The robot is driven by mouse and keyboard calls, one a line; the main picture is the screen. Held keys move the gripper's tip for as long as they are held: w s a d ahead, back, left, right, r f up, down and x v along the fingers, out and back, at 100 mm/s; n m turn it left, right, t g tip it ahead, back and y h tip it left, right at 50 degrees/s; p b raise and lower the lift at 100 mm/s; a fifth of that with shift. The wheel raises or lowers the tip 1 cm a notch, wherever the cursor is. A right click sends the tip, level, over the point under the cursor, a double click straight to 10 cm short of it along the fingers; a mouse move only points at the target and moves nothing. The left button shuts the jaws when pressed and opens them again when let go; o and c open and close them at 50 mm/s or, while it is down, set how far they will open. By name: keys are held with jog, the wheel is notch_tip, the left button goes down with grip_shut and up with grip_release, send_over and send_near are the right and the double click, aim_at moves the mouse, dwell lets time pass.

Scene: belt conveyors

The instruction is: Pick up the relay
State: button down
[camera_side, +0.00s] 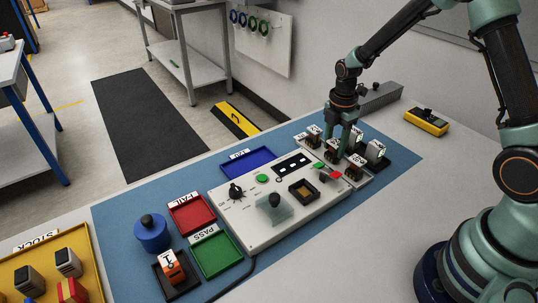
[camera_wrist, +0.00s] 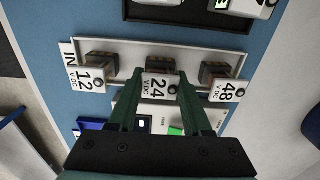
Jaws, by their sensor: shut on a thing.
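My gripper (camera_side: 338,149) is shut on the middle relay, marked 24 V DC (camera_wrist: 156,88), with one finger on each side of it. My gripper also shows in the wrist view (camera_wrist: 160,80). The relay has a white label face and a dark brown body; it sits in line with its neighbours, and I cannot tell whether it is clear of the rack. A relay marked 12 V DC (camera_wrist: 88,79) is on its left and one marked 48 V DC (camera_wrist: 226,92) on its right in the pale rack (camera_wrist: 195,47) marked IN. The fingers partly hide the relay in the side view.
The white test panel (camera_side: 262,236) is in front. A red FAIL tray (camera_side: 188,226), green PASS tray (camera_side: 217,268) and blue tray (camera_side: 249,172) lie around it. A yellow meter (camera_side: 426,121) is at right.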

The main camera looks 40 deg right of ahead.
aim_at(335, 142)
notch_tip(335, 142, up, 20)
jog(key=shift+f, duration=0.15)
dwell(0.3)
jog(key=c, duration=1.2)
grip_release()
jog(key=c, duration=0.4)
jog(key=s+a+f, duration=0.2)
jog(key=a+f, duration=0.2)
jog(key=a, duration=0.4)
jog(key=shift+a, duration=0.3)
jog(key=s+a+f, duration=0.5)
jog(key=a, duration=0.3)
jog(key=shift+w+f, duration=0.1)
jog(key=shift+f, duration=3.1)
